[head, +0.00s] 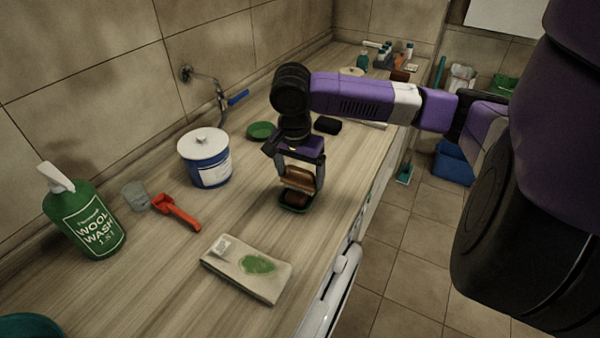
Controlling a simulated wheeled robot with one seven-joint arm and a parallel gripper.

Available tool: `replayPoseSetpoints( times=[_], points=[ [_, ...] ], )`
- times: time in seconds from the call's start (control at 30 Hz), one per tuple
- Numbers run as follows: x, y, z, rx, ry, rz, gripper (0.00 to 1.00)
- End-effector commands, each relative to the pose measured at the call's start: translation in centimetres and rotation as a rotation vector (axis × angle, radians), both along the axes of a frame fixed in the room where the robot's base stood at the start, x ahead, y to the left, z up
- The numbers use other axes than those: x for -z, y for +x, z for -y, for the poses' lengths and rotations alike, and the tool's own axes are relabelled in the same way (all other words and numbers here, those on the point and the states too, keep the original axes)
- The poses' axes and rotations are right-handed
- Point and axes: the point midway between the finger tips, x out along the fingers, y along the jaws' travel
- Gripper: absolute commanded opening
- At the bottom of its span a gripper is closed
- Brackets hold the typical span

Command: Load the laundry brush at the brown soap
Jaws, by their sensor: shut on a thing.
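My gripper (300,174) points down over the counter and is shut on the laundry brush (299,179), a brown wooden block. The bristles are not clearly visible.
A folded beige cloth (225,268) with a green stain lies in front. A blue-and-white tub (208,170), red-orange tool (176,211), clear cup (135,196) and green wool wash bottle (90,225) stand left. A green dish (260,130) and black block (327,125) lie behind.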

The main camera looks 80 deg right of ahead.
Motion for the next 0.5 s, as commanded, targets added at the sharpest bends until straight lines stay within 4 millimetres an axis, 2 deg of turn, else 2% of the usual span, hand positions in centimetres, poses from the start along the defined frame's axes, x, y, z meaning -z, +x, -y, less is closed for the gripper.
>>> replayPoseSetpoints(
  times=[0.5],
  points=[
    [-3.5,0.0,-0.1,0.000,0.002,0.000,0.53]
  ],
)
